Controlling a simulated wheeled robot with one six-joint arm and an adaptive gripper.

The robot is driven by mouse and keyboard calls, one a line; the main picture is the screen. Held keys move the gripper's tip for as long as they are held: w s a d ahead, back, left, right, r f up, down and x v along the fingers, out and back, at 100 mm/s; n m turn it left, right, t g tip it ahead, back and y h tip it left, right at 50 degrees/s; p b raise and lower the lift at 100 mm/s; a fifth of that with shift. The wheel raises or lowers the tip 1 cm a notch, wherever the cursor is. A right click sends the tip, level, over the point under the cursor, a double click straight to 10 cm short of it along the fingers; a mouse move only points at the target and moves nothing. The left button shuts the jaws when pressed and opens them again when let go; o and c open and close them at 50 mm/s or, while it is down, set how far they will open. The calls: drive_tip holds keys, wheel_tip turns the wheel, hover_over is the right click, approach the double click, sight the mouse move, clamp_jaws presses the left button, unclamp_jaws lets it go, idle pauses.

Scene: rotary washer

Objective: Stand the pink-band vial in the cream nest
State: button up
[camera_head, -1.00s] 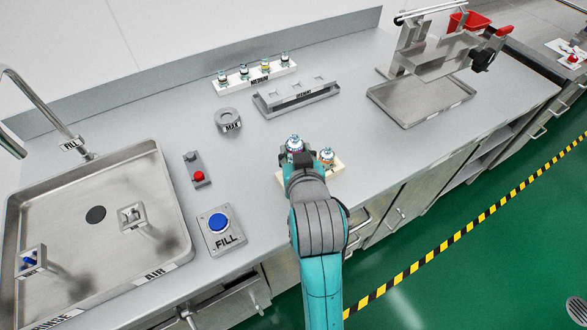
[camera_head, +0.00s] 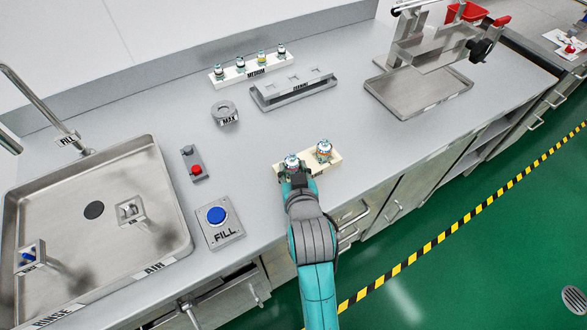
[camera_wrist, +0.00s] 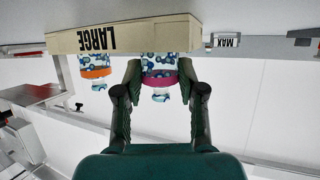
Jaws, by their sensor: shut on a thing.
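The cream nest (camera_head: 334,163) lies near the bench's front edge. It also shows upside down in the wrist view (camera_wrist: 150,35), with the label LARGE. The pink-band vial (camera_wrist: 160,62) is upright between the two fingers of my gripper (camera_wrist: 160,95), which is shut on it. Its lower end is hidden at the nest's edge, at the left socket in the head view (camera_head: 291,160). It looks to be in the nest, but I cannot see whether it touches the bottom. My gripper (camera_head: 293,172) also shows in the head view.
An orange-band vial (camera_head: 324,148) stands in the nest's other place, close beside my gripper. A white MEDIUM rack (camera_head: 233,76) with several vials and a grey rack (camera_head: 292,90) are behind. The MAX ring (camera_head: 224,113), FILL button (camera_head: 217,216) and sink (camera_head: 60,200) are left.

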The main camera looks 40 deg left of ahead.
drive_tip(key=shift+f, duration=0.1)
drive_tip(key=o, duration=1.1)
drive_tip(key=shift+o, duration=0.2)
drive_tip(key=v, duration=1.2)
